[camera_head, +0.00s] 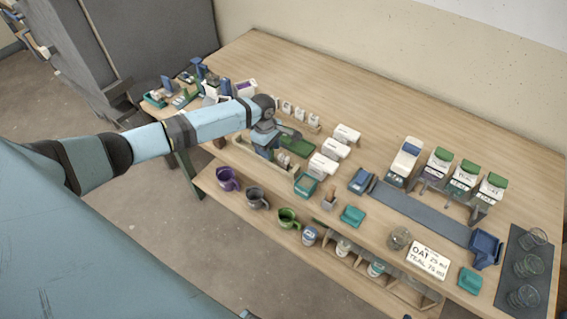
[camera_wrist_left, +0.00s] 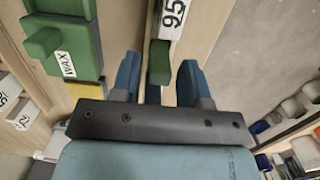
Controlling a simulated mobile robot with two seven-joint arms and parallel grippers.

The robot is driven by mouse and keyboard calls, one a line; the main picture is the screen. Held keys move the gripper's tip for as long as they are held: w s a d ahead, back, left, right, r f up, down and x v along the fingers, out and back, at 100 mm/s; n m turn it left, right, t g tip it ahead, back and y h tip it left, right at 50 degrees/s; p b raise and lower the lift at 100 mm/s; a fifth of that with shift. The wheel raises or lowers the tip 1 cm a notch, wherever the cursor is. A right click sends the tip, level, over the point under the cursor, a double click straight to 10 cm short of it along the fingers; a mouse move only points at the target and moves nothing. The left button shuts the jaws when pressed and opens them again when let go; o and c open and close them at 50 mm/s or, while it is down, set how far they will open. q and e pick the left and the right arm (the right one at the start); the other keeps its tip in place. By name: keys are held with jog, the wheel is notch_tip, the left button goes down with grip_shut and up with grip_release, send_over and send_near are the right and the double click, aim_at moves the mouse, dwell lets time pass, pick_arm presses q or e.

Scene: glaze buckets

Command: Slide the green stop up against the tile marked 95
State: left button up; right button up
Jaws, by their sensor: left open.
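In the left wrist view the green stop (camera_wrist_left: 159,62) lies between the open fingers of my left gripper (camera_wrist_left: 160,78), with a little room on either side. The white tile marked 95 (camera_wrist_left: 172,18) is just beyond the stop, partly cut off by the top edge. I cannot tell whether stop and tile touch. In the head view my left gripper (camera_head: 267,150) is low over the wooden rack (camera_head: 284,168) near the table's front edge. The stop is hidden there by my gripper. My right gripper is not in view.
A green box marked WAX (camera_wrist_left: 68,45) stands close to the left of the gripper; it also shows in the head view (camera_head: 297,146). White containers (camera_head: 323,164) stand to the right. Coloured jugs (camera_head: 257,197) are on the lower shelf.

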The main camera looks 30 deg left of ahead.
aim_at(282, 156)
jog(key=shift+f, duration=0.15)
pick_arm(q)
jog(key=c, duration=0.8)
jog(key=shift+o, duration=0.2)
jog(key=shift+s+d+r+p, duration=0.1)
jog(key=shift+s+d+p, duration=0.05)
jog(key=shift+d+p, duration=1.45)
jog(key=shift+d, duration=0.8)
jog(key=o, duration=0.7)
jog(key=shift+c, duration=0.2)
jog(key=shift+o, duration=0.6)
jog(key=shift+a, duration=0.1)
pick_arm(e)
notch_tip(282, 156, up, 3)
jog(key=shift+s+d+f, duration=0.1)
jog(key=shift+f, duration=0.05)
